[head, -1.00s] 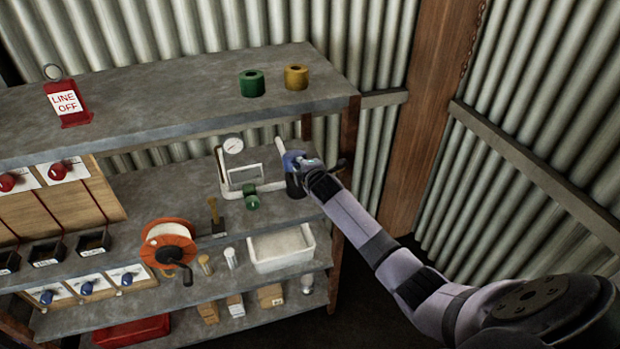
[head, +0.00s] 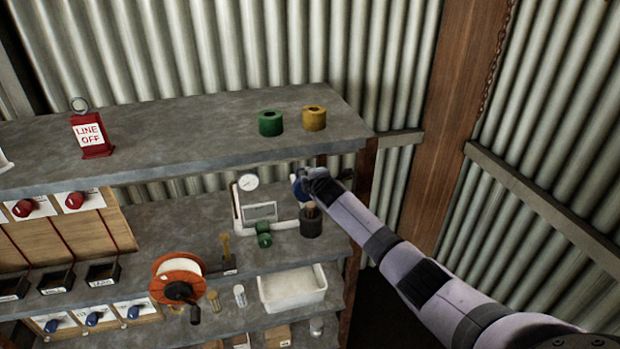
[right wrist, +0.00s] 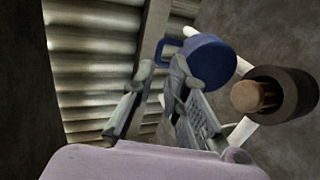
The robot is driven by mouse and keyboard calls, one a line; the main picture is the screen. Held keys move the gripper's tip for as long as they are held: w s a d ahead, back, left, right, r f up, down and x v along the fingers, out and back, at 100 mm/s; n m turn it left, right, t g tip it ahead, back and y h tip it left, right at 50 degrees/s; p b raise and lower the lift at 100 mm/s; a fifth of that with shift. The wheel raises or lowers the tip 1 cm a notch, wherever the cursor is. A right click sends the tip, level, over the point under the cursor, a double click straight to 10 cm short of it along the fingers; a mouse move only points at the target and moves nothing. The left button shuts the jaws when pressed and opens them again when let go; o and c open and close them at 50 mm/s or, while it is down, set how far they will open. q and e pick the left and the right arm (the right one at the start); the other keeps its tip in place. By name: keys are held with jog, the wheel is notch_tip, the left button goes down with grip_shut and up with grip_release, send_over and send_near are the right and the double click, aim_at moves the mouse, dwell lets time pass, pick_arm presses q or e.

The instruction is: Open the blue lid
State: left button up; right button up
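The blue lid (head: 299,190) is tilted up off the mouth of a dark round pot (head: 311,226) on the middle shelf. Brown contents show in the open pot, also in the right wrist view (right wrist: 302,92). In that view the lid (right wrist: 212,62) is a blue disc with a loop handle at its left. I cannot tell whether the lid is joined to the pot. My right gripper (head: 309,175) is at the lid. In the wrist view its fingers (right wrist: 161,69) stand apart, with the loop near their tips and the disc beside the right finger. My left gripper is not in view.
The upper shelf (head: 200,130) hangs close above, with a green roll (head: 271,123) and a yellow roll (head: 314,118). A pipe frame with a gauge (head: 247,182) stands left of the pot. A white tray (head: 292,290) sits below. A wooden post (head: 470,120) is at right.

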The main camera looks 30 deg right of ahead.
jog(key=shift+o, duration=1.4)
jog(key=shift+s, duration=0.1)
jog(key=shift+f, duration=0.15)
jog(key=v, duration=1.1)
jog(key=shift+s+a, duration=0.15)
jog(key=shift+s, duration=0.2)
jog(key=shift+c, duration=0.4)
